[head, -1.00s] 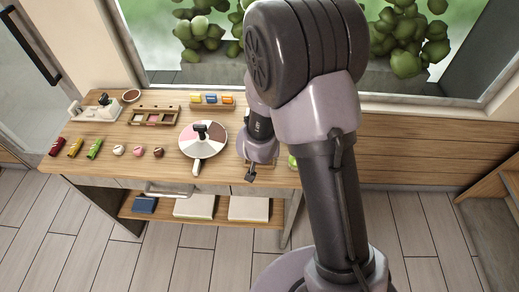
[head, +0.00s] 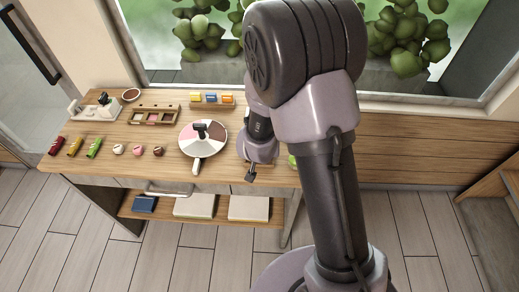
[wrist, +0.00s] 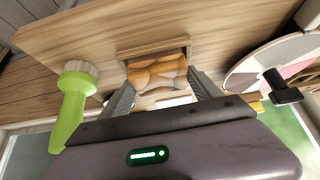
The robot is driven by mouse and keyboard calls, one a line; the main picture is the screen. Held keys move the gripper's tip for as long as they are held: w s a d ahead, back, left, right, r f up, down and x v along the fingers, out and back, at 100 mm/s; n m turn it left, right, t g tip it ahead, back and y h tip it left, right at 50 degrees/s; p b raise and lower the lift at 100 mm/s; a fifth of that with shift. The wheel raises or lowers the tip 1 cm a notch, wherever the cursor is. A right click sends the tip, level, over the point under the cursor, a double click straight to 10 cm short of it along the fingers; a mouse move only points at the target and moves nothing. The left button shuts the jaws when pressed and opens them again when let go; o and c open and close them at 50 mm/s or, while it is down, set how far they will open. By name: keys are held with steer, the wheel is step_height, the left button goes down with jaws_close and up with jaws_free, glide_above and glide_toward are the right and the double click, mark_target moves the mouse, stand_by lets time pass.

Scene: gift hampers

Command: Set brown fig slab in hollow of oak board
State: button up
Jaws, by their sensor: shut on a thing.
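In the wrist view a lumpy tan-brown piece, which I take to be the fig slab (wrist: 158,72), is between the two fingers of my gripper (wrist: 160,84). A wooden rim that I take to be the oak board (wrist: 152,49) shows along its far side. I cannot tell whether the slab rests on the hollow's floor or is held just above it. In the head view my gripper (head: 250,175) is low at the right part of the table; the slab is hidden there by my arm.
A round plate (head: 203,140) with coloured sectors and a black-handled piece lies left of my gripper. Small balls (head: 137,150), coloured tubes (head: 75,147) and a wooden tray (head: 153,115) are farther left.

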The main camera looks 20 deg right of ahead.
steer(key=shift+f, duration=0.1)
stand_by(0.6)
steer(key=o, duration=1)
steer(key=p+v, duration=0.9)
steer(key=v, duration=0.8)
steer(key=shift+r, duration=0.2)
